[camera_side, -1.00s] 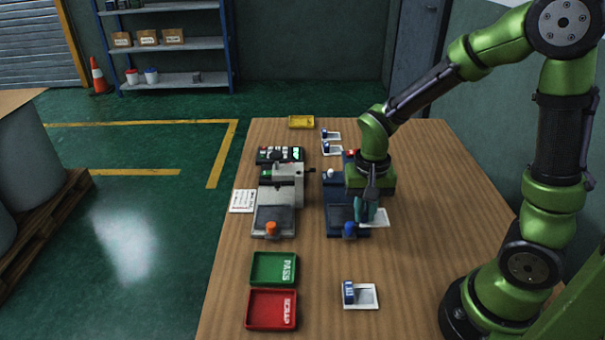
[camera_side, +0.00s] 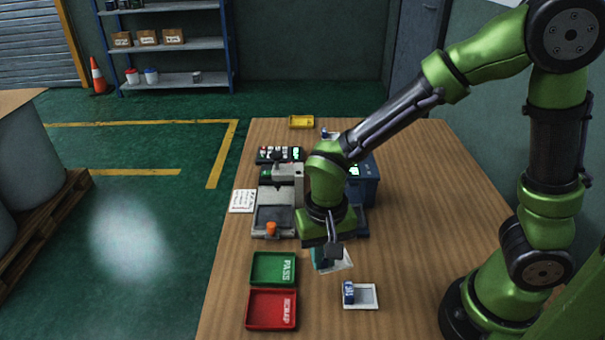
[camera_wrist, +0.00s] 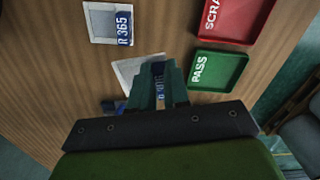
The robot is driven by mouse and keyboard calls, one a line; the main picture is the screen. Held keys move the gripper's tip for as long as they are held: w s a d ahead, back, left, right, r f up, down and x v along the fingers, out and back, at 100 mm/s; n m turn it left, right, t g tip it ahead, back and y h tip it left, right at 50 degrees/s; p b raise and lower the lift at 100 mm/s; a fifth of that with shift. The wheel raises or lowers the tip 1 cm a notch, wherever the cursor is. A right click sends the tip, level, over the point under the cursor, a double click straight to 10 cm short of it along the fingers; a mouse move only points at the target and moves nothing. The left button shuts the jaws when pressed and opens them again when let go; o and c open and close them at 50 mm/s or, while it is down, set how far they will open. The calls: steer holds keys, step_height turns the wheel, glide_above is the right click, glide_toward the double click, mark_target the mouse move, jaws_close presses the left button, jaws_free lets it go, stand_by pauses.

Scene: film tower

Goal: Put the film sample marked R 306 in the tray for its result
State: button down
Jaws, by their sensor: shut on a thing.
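My gripper (camera_side: 326,262) is shut on a film sample, a white sheet (camera_side: 346,263) with a blue tab, held above the table just right of the green PASS tray (camera_side: 262,268). The wrist view shows the sheet (camera_wrist: 126,70) tilted beside my gripper's fingers (camera_wrist: 160,88). Its blue label is mostly covered by the fingers, so its number cannot be read fully. The PASS tray also shows in the wrist view (camera_wrist: 222,72) and is empty. The red SCRAP tray (camera_side: 265,312) lies in front of it, also empty. A yellow tray (camera_side: 301,122) is at the far end.
Another sample, marked R 365 in the wrist view (camera_wrist: 102,22), lies on the table (camera_side: 366,296) in front of my gripper. A grey-white tester (camera_side: 274,217) and a blue tester (camera_side: 369,190) with a green-lit display stand behind. The table's right side is clear.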

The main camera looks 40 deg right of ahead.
steer(key=shift+m, duration=0.4)
steer(key=a, duration=0.3)
steer(key=w+a, duration=0.1)
steer(key=a, duration=0.3)
steer(key=w+a, duration=0.1)
steer(key=a, duration=0.3)
steer(key=shift+w+a+f, duration=0.15)
steer(key=shift+w+a+f+m, duration=0.2)
steer(key=shift+a+f+m, duration=0.15)
steer(key=shift+f, duration=0.35)
steer(key=shift+w+a+f+m, duration=0.25)
steer(key=shift+a+f+m, duration=0.15)
steer(key=shift+f, duration=0.25)
steer(key=shift+w+a+f+m, duration=0.2)
steer(key=shift+a+f+m, duration=0.15)
steer(key=shift+f, duration=0.35)
steer(key=shift+f, duration=0.2)
steer(key=shift+c, duration=2.4)
jaws_free()
steer(key=shift+r, duration=0.1)
